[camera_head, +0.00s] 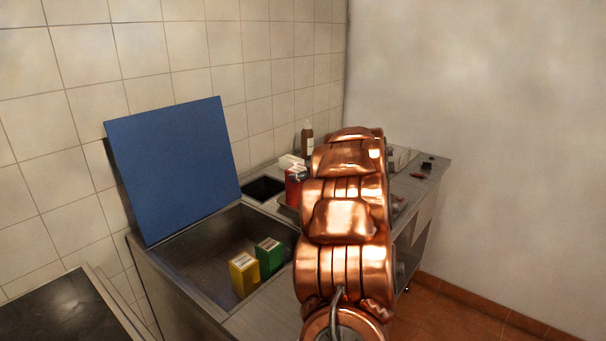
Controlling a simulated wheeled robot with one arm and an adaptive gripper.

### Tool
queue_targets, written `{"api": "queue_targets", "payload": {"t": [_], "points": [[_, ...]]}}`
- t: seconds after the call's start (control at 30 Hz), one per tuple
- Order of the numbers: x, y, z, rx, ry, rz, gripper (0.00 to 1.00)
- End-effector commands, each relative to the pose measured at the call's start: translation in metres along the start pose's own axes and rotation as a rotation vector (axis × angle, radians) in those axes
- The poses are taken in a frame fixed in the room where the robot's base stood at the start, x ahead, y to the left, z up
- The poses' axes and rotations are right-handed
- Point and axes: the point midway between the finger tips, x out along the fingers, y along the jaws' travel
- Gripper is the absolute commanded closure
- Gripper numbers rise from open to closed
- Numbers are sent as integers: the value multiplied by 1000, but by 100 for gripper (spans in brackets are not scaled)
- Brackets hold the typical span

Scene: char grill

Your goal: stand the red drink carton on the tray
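The red drink carton (294,188) appears upright on the counter just left of my arm, its right side hidden by the copper links. A dark, low edge (285,212) shows at its foot; I cannot tell whether this is the tray or whether the carton rests on it. My gripper is hidden behind my own arm, so its hold and its distance from the carton cannot be seen.
A yellow carton (244,274) and a green carton (269,256) stand in the sunken basin (205,245). A blue panel (175,170) leans at the wall. A brown bottle (307,140) stands behind. Small dark items (427,164) lie at the far right end.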

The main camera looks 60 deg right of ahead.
Motion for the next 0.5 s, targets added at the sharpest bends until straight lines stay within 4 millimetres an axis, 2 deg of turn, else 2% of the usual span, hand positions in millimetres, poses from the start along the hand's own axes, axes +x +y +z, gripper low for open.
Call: {"api": "queue_targets", "payload": {"t": [0.3, 0.5], "points": [[33, 23, -12, -1, 3, 0, 96], [46, 32, -15, 0, 1, 0, 96]]}}
